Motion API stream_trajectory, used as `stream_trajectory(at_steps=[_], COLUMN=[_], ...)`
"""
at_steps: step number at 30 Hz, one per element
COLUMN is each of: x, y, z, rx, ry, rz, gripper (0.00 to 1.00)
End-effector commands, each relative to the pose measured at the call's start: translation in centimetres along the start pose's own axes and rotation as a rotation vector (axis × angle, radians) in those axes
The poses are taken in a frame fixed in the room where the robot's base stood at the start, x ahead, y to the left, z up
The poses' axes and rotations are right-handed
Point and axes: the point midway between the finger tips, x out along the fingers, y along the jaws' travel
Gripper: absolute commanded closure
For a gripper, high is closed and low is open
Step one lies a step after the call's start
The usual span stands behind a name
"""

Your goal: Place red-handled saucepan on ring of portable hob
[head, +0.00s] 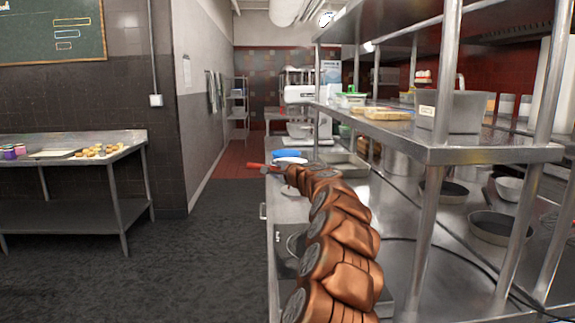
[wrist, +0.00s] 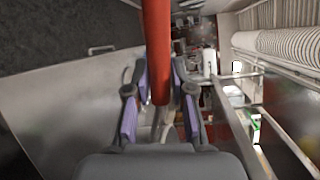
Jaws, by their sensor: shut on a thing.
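The red handle of the saucepan (head: 256,165) sticks out to the left of my gripper (head: 282,171) in the head view. In the wrist view the red handle (wrist: 157,45) runs down between the two fingers of my gripper (wrist: 158,98), which is shut on it. The pan's bowl is not clearly seen in either view. My arm reaches forward along the steel counter and hides much of it. The hob cannot be made out for certain; a dark, partly hidden appliance (head: 286,243) shows left of my arm.
A steel shelf rack (head: 435,152) with trays and food stands close on the right of my arm. Dark pans (head: 497,229) lie beneath it, and a black cable (head: 420,243) crosses the counter. A blue item (head: 287,154) lies beyond my gripper. The floor aisle at left is clear.

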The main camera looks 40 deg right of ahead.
Motion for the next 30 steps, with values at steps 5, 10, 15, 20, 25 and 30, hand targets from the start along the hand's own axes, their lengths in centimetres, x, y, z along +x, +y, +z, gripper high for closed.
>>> stream_trajectory(at_steps=[5,10,15,20,25,30], x=[-0.7,-1.4,-1.9,-2.3,-2.6,-2.8], y=[2.1,4.2,6.1,7.5,8.7,9.4], z=[4.7,8.8,11.9,14.3,15.9,17.1], rx=[0.001,-0.004,-0.007,-0.012,-0.017,-0.018], ry=[-0.034,-0.061,-0.081,-0.093,-0.100,-0.109], rz=[0.003,0.008,0.014,0.017,0.026,0.030], gripper=[1.00,1.00,1.00,1.00,1.00,1.00])
